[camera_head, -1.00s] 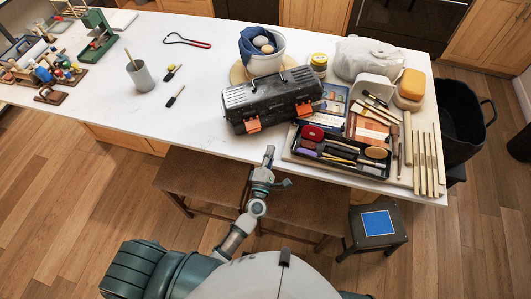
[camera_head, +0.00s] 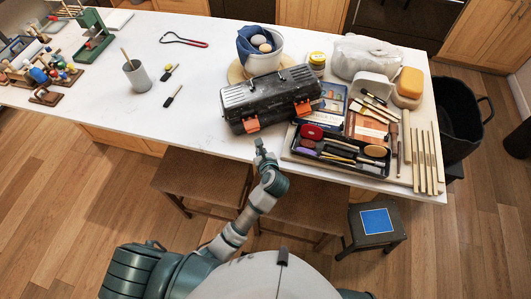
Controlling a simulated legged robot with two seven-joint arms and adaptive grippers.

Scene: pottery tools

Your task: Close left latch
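A black toolbox (camera_head: 270,98) with its lid down sits near the front edge of the white table. Its left latch (camera_head: 251,125) is an orange tab low on the front face, at the left. The matching right latch (camera_head: 304,108) is orange too. I cannot tell at this size whether either is fastened. My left gripper (camera_head: 261,147) is at the table's front edge, just below and slightly right of the left latch, apart from it in the picture. It looks empty; its finger opening is too small to read. My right gripper is out of view.
A black tray of brushes and tools (camera_head: 340,152) lies right of the toolbox on a board. A white bucket with a blue cloth (camera_head: 265,62) stands behind it. The table (camera_head: 200,110) left of the toolbox is clear. Brown stools (camera_head: 200,180) stand below the front edge.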

